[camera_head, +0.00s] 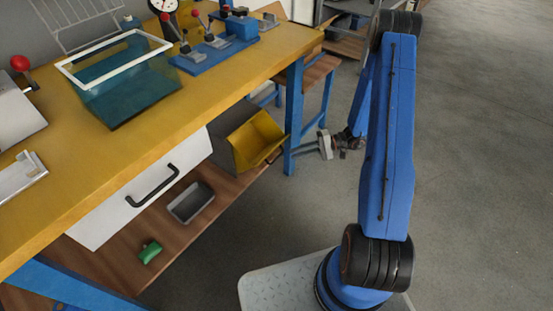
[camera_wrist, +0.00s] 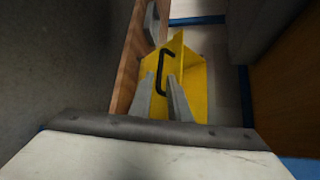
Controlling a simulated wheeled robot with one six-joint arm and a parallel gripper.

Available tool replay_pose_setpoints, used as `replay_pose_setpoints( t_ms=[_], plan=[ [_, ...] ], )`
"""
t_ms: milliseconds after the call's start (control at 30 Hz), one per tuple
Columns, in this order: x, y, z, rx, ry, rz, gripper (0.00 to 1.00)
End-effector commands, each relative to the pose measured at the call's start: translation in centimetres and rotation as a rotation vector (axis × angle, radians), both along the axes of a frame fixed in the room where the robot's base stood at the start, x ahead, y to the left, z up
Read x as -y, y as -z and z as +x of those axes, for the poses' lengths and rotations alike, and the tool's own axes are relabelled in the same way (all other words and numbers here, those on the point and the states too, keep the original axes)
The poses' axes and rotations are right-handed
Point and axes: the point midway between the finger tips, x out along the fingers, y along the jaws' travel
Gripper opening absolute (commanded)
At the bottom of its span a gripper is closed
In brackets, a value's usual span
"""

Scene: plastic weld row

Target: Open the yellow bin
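The yellow bin (camera_head: 259,138) sits in a dark grey housing (camera_head: 222,150) on the wooden lower shelf under the bench. Its yellow part leans out from the housing, and some of its inside shows. In the wrist view the bin (camera_wrist: 194,88) has a black bar handle (camera_wrist: 165,54) on its front. My gripper (camera_wrist: 161,76) points at the handle with two grey fingers apart, one on each side of its lower part in the picture. I cannot tell whether they touch it. In the head view my gripper (camera_head: 318,147) is right of the bin, beside the blue bench leg.
The blue leg (camera_head: 294,115) stands between the bin and my wrist. A white drawer (camera_head: 140,195) with a black handle is left of the bin. A grey tray (camera_head: 190,203) and a green object (camera_head: 150,251) lie on the shelf. The floor at right is clear.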

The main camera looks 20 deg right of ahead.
Motion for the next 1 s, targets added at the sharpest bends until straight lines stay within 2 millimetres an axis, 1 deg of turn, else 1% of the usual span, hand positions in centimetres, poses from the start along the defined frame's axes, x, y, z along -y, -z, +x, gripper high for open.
replay_pose_setpoints(
  t_ms=[33, 300, 500, 700, 967, 1000],
  plan=[
    [-1.0, 0.2, 0.0, -0.001, -0.003, 0.001, 0.17],
    [-5.6, 1.3, 0.6, -0.002, -0.003, 0.001, 0.17],
    [-8.0, 1.9, 1.0, -0.002, -0.002, 0.0, 0.17],
    [-9.0, 2.1, 1.1, 0.0, 0.0, 0.0, 0.17],
    [-9.2, 2.1, 1.2, 0.0, 0.0, 0.0, 0.17],
    [-9.2, 2.1, 1.2, 0.0, 0.0, 0.0, 0.14]
  ],
)
